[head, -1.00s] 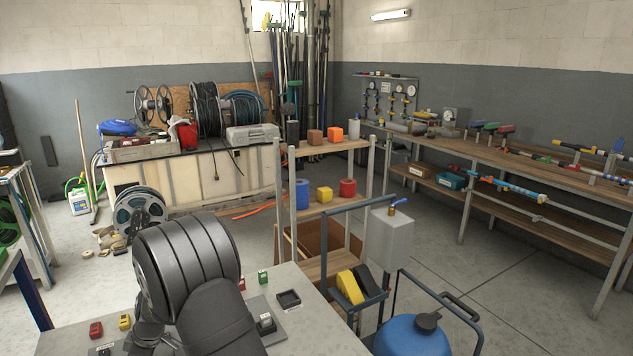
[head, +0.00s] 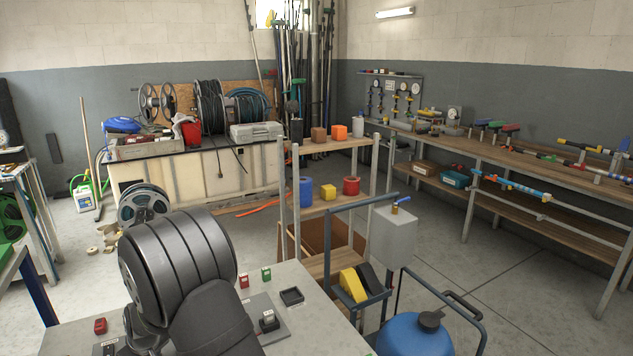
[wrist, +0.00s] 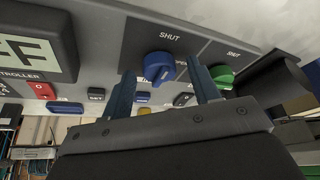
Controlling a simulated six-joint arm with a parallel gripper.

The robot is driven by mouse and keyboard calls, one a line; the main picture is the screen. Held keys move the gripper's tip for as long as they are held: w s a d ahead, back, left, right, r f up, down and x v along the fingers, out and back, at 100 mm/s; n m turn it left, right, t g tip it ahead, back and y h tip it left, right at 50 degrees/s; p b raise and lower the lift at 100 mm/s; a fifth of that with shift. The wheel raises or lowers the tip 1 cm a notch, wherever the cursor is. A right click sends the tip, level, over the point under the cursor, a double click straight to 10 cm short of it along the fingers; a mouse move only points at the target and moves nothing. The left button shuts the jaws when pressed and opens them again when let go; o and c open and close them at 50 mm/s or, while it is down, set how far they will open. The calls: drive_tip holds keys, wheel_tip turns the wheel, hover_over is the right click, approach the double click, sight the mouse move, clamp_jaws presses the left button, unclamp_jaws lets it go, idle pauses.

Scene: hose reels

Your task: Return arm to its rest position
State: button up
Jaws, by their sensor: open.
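My gripper (wrist: 161,70) shows in the wrist view with two dark blue fingers apart and nothing held. A control panel (wrist: 205,50) fills the view beyond the fingers. A blue knob (wrist: 158,66) under the word SHUT appears between the fingertips; I cannot tell how close they are to it. A green knob (wrist: 222,76) under a second SHUT label lies to the right of the fingers. In the head view my dark arm rises in the lower left foreground, and my gripper is hidden there.
In the wrist view, a display (wrist: 28,45) and a red switch (wrist: 41,90) are at the left. In the head view, a grey bench (head: 290,322) with small blocks is by my arm. A shelf rack (head: 325,205) and a blue tank (head: 410,338) stand right of it.

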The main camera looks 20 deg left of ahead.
drive_tip(key=shift+s+a+m+t+h, duration=0.1)
drive_tip(key=shift+m+t+h, duration=0.35)
drive_tip(key=shift+m, duration=1.25)
drive_tip(key=shift+s+m+t+h, duration=0.15)
drive_tip(key=shift+m+t, duration=0.5)
drive_tip(key=shift+m, duration=1.05)
drive_tip(key=shift+w, duration=0.1)
drive_tip(key=shift+o, duration=0.4)
drive_tip(key=o, duration=0.9)
drive_tip(key=shift+w+r+m, duration=0.3)
drive_tip(key=shift+r+m, duration=0.2)
drive_tip(key=shift+m, duration=0.4)
drive_tip(key=r+m, duration=0.1)
drive_tip(key=m, duration=0.1)
drive_tip(key=r+m+g, duration=0.1)
drive_tip(key=r+m, duration=0.1)
drive_tip(key=m, duration=0.1)
drive_tip(key=w+r+m+g, duration=0.1)
drive_tip(key=r+m, duration=0.1)
drive_tip(key=shift+a+r+h, duration=0.2)
drive_tip(key=shift+r+h, duration=0.05)
drive_tip(key=shift+h, duration=0.15)
wheel_tip(320, 180, up, 10)
drive_tip(key=s+a+r+m+g, duration=0.15)
drive_tip(key=m+g, duration=0.25)
drive_tip(key=m, duration=0.5)
drive_tip(key=shift+y, duration=0.4)
drive_tip(key=x, duration=1)
drive_tip(key=shift+s+d+f, duration=0.15)
drive_tip(key=shift+s+f, duration=0.15)
